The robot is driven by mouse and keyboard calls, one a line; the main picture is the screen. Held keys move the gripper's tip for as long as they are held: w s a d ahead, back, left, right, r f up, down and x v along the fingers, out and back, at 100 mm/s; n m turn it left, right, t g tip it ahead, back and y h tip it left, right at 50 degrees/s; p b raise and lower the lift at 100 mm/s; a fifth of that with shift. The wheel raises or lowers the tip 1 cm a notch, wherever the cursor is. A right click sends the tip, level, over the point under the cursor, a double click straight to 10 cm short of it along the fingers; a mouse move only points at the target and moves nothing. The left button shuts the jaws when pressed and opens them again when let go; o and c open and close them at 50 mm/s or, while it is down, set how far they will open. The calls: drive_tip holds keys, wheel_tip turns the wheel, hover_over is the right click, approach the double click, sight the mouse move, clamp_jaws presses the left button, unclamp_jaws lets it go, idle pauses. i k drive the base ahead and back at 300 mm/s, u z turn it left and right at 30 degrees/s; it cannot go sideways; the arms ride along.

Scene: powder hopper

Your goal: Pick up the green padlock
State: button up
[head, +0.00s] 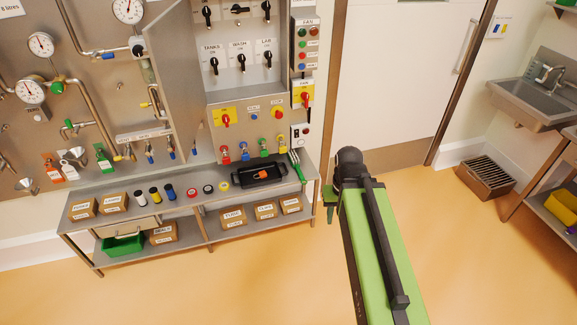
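The green padlock (264,152) is small in the head view. It appears to hang in a row on the lower edge of the grey control panel, between a blue padlock (245,154) and a yellow one (282,146). A red padlock (226,157) hangs at the row's left end. My gripper (329,205) shows partly as green pieces at the end of my green arm, to the right of the bench and apart from the padlocks. My own arm hides most of it, so whether it is open is unclear.
A steel bench (150,209) stands below the panel. It bears a black tray (259,175), a green-handled fork-like tool (296,166), small cylinders and labelled boxes. An open cabinet door (172,85) juts out left of the switches. Orange floor (260,275) is clear in front.

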sight(264, 153)
drive_tip(key=z, duration=0.05)
drive_tip(key=k, duration=0.55)
drive_tip(key=u, duration=0.6)
drive_tip(key=i, duration=1.25)
drive_tip(key=u, duration=1.1)
drive_tip(key=i, duration=0.6)
drive_tip(key=u, duration=0.45)
